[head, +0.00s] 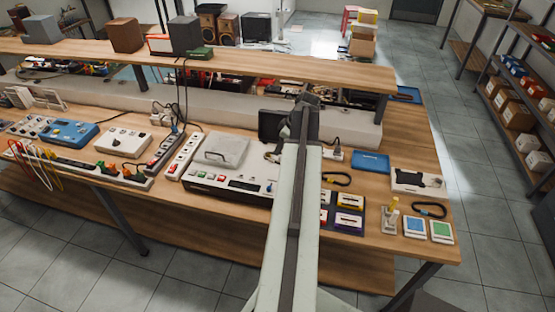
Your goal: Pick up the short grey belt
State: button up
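In the head view my arm reaches from the bottom edge up over the workbench (415,245). My gripper (303,118) is at its far end, dark and small, over the back of the bench; I cannot tell whether it is open or shut. I cannot single out a short grey belt for certain. A dark looped band (337,179) lies on the bench just right of my arm. Another dark looped band (430,210) lies near the right end. A dark curved piece (273,157) shows just left of my arm, partly hidden by it.
A grey-lidded device (220,150) and power strips (183,157) stand left of my arm. A blue tray (370,162), a white box (418,181) and green and blue tiles (414,227) lie at the right. A raised shelf (250,64) runs along the back.

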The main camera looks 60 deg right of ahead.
aim_at(273, 160)
jog(key=b+x, duration=0.7)
jog(key=x, duration=0.1)
jog(key=shift+s+f, duration=0.1)
jog(key=shift+f, duration=0.05)
grip_shut()
